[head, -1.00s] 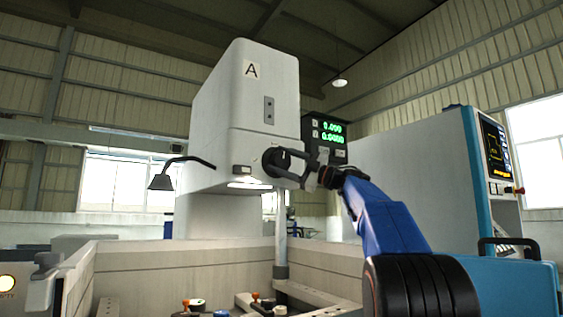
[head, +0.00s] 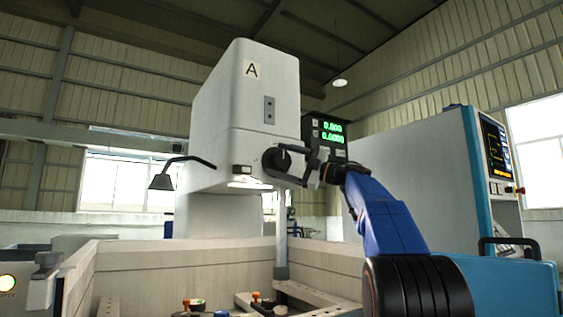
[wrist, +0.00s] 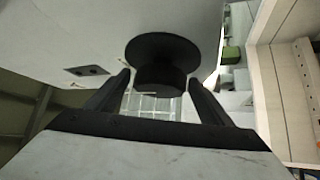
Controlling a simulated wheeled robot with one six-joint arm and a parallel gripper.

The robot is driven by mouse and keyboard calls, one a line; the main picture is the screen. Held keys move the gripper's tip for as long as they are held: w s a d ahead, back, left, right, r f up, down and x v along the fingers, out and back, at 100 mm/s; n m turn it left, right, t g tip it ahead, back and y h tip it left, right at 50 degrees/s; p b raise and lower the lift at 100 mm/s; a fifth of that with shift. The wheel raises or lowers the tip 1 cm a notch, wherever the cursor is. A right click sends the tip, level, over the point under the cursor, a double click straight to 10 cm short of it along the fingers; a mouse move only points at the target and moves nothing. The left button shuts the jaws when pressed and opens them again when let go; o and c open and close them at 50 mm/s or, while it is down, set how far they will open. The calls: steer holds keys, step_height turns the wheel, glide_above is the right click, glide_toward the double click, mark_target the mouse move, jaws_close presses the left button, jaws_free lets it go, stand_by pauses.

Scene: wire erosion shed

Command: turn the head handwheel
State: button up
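The head handwheel (head: 277,160) is a black round wheel on the lower front of the white machine head (head: 245,115) marked A. In the wrist view, it shows as a dark disc (wrist: 165,48) with a thick hub (wrist: 160,80) standing out toward me. My gripper (head: 303,166) is at the wheel, just right of it in the head view. In the wrist view, the two dark fingers of my gripper (wrist: 158,88) are apart, one on each side of the hub. I cannot tell whether they touch it. Part of the wheel is hidden in the head view.
A display with green digits (head: 332,131) is just behind my gripper. A lamp on a bent arm (head: 161,181) sticks out at left. A vertical column (head: 281,245) stands below the head, over the walled tank (head: 170,262). A teal-edged cabinet (head: 420,170) stands at right.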

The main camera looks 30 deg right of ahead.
steer(key=v, duration=1.7)
steer(key=shift+s+d, duration=0.15)
steer(key=shift+s, duration=0.05)
steer(key=shift+f, duration=0.1)
steer(key=shift+w, duration=0.1)
